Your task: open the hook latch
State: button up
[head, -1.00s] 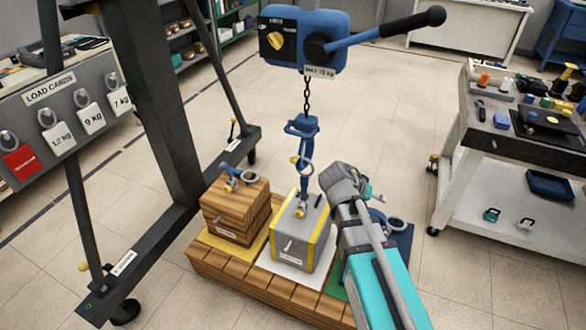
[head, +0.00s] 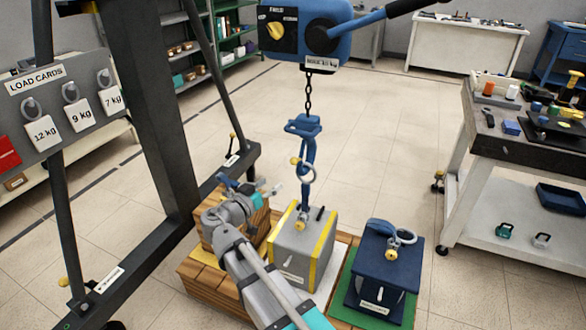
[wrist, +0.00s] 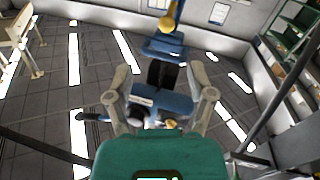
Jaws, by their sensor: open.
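The blue hook (head: 308,150) hangs upright on a chain under the blue hoist (head: 318,42). A yellow knob (head: 295,160) and a grey ring (head: 307,174) sit at the hook; its latch cannot be told apart clearly. Below stands the grey block (head: 306,250) with yellow stripes. My gripper (head: 272,190) is left of the hook's lower part, over the wooden block, apart from the hook in the picture.
A wooden block (head: 255,225) and a dark blue block (head: 385,265) flank the grey one on a low wooden platform (head: 207,289). A dark frame post (head: 160,110) stands left. Load cards (head: 75,117) hang there. A cart (head: 525,150) stands right, with clear floor between.

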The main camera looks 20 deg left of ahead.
aim_at(294, 161)
jog(key=shift+s+a, duration=0.3)
jog(key=shift+a, duration=0.3)
jog(key=shift+w, duration=0.1)
jog(key=x, duration=1.3)
jog(key=shift+w+r, duration=0.15)
jog(key=shift+w, duration=0.25)
